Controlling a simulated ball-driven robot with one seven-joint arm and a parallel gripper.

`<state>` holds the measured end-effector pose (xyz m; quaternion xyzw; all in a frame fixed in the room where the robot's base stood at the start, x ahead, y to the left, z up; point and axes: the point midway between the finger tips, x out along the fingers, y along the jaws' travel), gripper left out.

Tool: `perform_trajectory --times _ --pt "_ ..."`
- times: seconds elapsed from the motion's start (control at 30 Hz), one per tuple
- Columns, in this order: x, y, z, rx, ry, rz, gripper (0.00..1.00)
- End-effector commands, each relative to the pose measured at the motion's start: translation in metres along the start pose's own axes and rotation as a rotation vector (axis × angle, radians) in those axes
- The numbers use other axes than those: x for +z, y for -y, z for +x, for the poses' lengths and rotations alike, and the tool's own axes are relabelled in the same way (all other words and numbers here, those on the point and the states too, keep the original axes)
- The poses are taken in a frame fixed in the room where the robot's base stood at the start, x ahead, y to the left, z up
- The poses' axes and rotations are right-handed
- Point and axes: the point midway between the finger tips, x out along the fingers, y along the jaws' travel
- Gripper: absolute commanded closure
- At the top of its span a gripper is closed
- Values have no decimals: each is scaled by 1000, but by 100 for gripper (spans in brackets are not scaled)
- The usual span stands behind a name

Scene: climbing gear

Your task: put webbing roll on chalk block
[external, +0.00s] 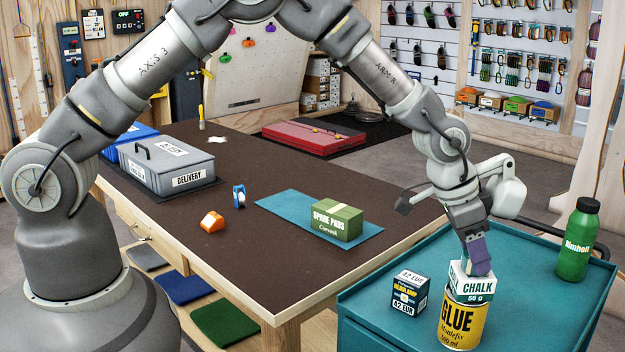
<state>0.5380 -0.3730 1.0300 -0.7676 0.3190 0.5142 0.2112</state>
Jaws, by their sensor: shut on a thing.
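The chalk block (473,286), a white and green box marked CHALK 56 g, stands on top of a yellow GLUE can (461,324) on the teal cart at the right. My gripper (477,240) points down right above the chalk block. It is shut on a purple piece, which I take to be the webbing roll (480,256). The roll's lower end overlaps the top of the chalk block in the picture; I cannot tell whether they touch. The fingers hide part of the roll.
On the teal cart (541,283), a HEADLAMP box (409,293) stands left of the can and a green bottle (578,240) at the back right. The brown workbench holds a green SPARE PADS box (338,224), small orange and blue items, and a grey DELIVERY case (167,168).

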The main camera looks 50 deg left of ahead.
Motion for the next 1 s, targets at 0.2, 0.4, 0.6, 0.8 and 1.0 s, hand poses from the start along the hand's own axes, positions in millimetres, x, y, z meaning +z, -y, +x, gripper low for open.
perform_trajectory --times 0.2,0.4,0.6,0.8,1.0 --pt "1 0 3 0 0 0 24" --pt "1 0 2 0 0 0 24" --pt "-1 0 -8 0 -1 0 24" --pt "-2 0 -53 0 -3 -1 24" --pt "-1 0 -97 -1 -2 -1 24"
